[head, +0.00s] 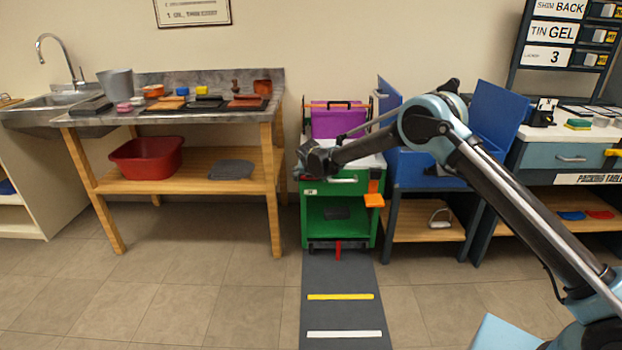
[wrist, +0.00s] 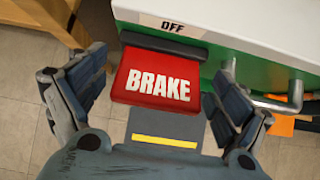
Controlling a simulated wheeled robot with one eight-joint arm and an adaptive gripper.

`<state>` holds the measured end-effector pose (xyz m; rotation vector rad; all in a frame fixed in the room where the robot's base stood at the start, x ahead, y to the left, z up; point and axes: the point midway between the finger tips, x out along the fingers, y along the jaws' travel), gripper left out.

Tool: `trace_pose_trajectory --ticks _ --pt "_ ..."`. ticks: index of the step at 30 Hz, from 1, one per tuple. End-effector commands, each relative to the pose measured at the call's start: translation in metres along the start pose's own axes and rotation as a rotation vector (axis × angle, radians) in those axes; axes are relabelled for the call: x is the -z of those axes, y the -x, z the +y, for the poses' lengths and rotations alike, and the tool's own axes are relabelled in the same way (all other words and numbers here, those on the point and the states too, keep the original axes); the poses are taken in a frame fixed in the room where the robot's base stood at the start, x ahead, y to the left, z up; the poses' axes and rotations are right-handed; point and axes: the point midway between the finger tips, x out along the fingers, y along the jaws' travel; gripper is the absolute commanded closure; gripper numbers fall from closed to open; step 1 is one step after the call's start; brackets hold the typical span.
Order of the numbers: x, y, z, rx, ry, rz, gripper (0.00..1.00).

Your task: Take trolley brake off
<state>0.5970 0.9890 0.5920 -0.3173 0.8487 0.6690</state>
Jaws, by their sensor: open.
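The green trolley (head: 309,222) stands against the wall in the middle of the head view, with a purple item on its top. In the wrist view the red brake pedal (wrist: 156,80), lettered BRAKE, projects from the trolley's white and green edge, below an OFF label (wrist: 172,26). My gripper (wrist: 160,108) is open, with one finger on each side of the red pedal. I see no clear contact between the fingers and the pedal. In the head view my gripper (head: 308,160) is at the trolley's upper front and hides part of it.
A grey floor strip (head: 345,277) with a yellow and a white line runs out from the trolley. An orange piece (head: 374,200) sticks out at its front right. A wooden table (head: 110,185) stands left, a blue bin (head: 405,168) on a stand right. The floor in front is clear.

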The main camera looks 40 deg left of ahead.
Motion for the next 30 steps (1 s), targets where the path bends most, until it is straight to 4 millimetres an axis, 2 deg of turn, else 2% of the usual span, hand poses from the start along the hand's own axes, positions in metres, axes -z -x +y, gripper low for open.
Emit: trace_pose_trajectory --ticks 8,24,30 --pt "0.0 0.014 0.001 -0.001 0.001 0.001 0.08" --pt "0.001 0.094 0.0 -0.001 0.001 0.001 0.08" --pt "0.0 0.113 0.0 0.0 0.0 0.001 0.08"
